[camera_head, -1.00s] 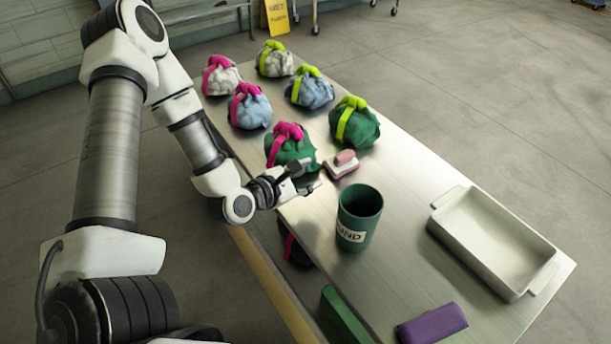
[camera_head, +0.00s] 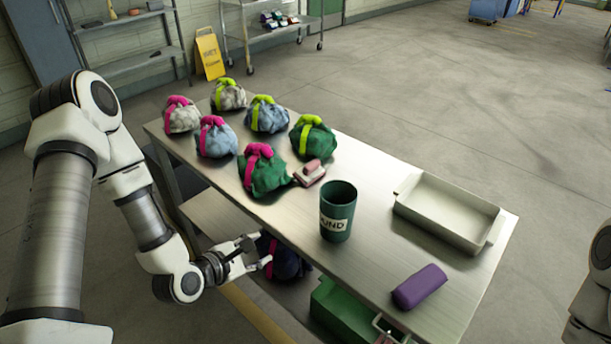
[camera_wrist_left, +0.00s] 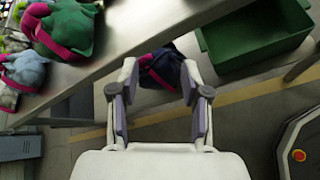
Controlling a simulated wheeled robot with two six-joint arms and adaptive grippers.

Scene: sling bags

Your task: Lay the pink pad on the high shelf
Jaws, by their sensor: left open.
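A small pink pad-like block (camera_head: 312,167) lies on the steel table (camera_head: 370,170), right beside the green bag with the pink strap (camera_head: 263,172). A paler pink and white piece shows under or against it; I cannot tell whether they are one thing. My left gripper (camera_head: 262,253) is open and empty, off the table's near edge. In the left wrist view its two fingers (camera_wrist_left: 160,85) stand apart, with a dark bag with a pink strap (camera_wrist_left: 160,65) beyond them. A grey shelf rack (camera_head: 125,18) stands at the back left. My right gripper is out of view.
Several strapped bags (camera_head: 268,116) fill the table's far left. A green cup (camera_head: 338,212), a white tray (camera_head: 445,212) and a purple case (camera_head: 419,287) stand to the right. A green bin (camera_head: 343,312) is below the table. A wheeled cart (camera_head: 275,35) stands behind.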

